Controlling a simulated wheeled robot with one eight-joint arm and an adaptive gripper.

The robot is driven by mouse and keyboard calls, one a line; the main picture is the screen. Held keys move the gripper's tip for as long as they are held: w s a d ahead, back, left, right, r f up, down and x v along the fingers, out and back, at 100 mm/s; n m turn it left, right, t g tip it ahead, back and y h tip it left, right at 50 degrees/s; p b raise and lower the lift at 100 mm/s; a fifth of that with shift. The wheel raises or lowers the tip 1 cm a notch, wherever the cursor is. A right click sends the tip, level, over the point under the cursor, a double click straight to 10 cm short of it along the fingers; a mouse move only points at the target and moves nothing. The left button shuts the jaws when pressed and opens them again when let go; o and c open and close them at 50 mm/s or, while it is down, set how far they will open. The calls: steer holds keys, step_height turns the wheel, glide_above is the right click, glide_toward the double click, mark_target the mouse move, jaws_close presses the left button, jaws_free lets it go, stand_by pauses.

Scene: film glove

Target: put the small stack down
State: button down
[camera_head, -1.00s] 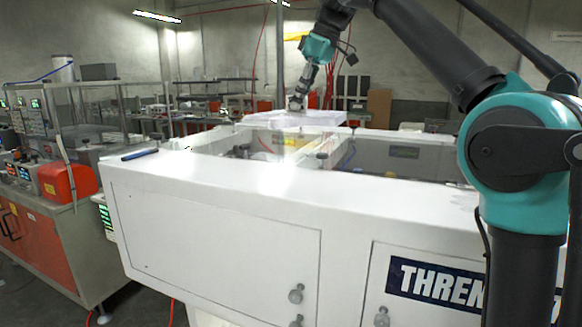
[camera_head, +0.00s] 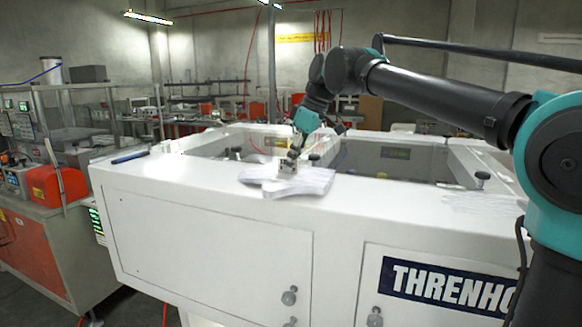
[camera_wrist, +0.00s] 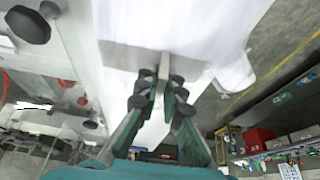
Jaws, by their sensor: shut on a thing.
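The small stack is a flat white pile of thin film gloves (camera_head: 302,183) with uneven lobes. In the head view it is over the white machine's front ledge (camera_head: 215,185); I cannot tell whether it touches the ledge. My gripper (camera_head: 287,166) is shut on the stack's far edge, pointing down. In the wrist view, the fingertips (camera_wrist: 163,85) close on the near edge of the white stack (camera_wrist: 185,20), which fills the top middle. The stack's underside is hidden.
Open wells with dark knobs (camera_head: 482,178) lie behind the ledge. A blue pen-like item (camera_head: 130,157) lies on the left end. Floor with a yellow line (camera_wrist: 285,60) shows beyond the stack in the wrist view.

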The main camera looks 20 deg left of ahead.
steer(key=shift+f, duration=0.6)
steer(key=shift+f, duration=0.1)
steer(key=c, duration=1.7)
jaws_free()
steer(key=v, duration=1.2)
